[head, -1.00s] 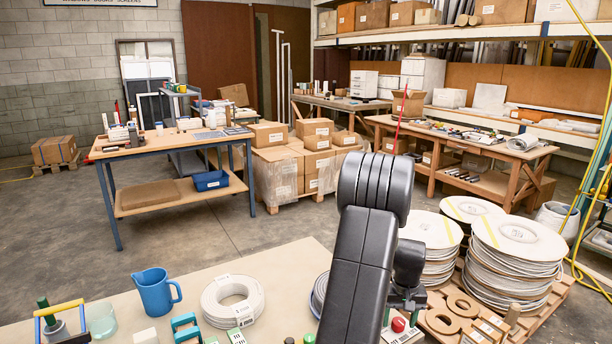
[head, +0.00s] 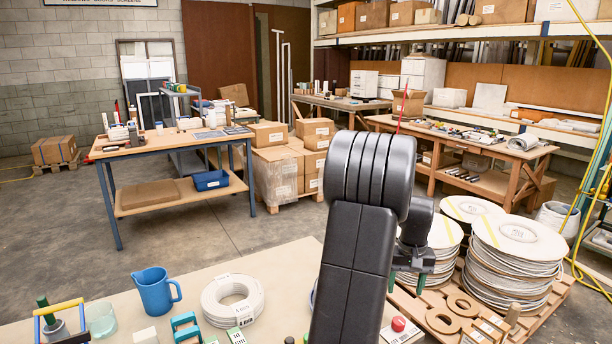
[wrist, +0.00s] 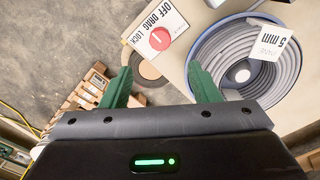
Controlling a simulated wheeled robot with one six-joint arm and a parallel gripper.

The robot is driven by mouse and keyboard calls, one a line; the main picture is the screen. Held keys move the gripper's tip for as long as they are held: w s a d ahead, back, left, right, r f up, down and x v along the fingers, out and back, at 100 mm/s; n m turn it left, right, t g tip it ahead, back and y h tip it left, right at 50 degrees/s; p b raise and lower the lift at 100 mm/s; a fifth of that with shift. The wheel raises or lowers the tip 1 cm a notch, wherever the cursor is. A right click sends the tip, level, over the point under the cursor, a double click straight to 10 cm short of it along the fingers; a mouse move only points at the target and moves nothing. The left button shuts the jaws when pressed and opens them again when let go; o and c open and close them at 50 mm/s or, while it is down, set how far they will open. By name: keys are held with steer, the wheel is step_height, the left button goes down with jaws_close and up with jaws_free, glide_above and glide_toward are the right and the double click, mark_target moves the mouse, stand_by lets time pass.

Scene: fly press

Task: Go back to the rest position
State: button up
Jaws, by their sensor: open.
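My gripper (head: 406,282) is open in the head view, at the right end of the near bench (head: 262,262). Its green fingers stand apart with nothing between them in the wrist view (wrist: 162,84). It is above a white box with a red button (head: 398,324), apart from it. The red button also shows in the wrist view (wrist: 160,40), beside an "OFF DRAG LOCK" label. A coil of grey cable (wrist: 247,75) with a "5 mm" tag lies to the right in the wrist view. In the head view my arm hides most of this coil.
A blue jug (head: 155,292) and a white cable coil (head: 231,300) stand on the near bench, left of my arm. Stacks of white reels (head: 516,240) on a pallet stand close to the right. Open floor (head: 235,222) lies behind the bench.

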mark_target(399, 321)
step_height(399, 321, down, 12)
steer(key=shift+r, duration=0.2)
steer(key=n+p, duration=0.2)
steer(key=n, duration=0.2)
steer(key=shift+r+n, duration=0.15)
steer(key=shift+n, duration=0.25)
steer(key=n+p, duration=0.1)
steer(key=n, duration=0.3)
step_height(399, 321, up, 13)
steer(key=shift+a+f, duration=0.1)
steer(key=shift+f, duration=0.1)
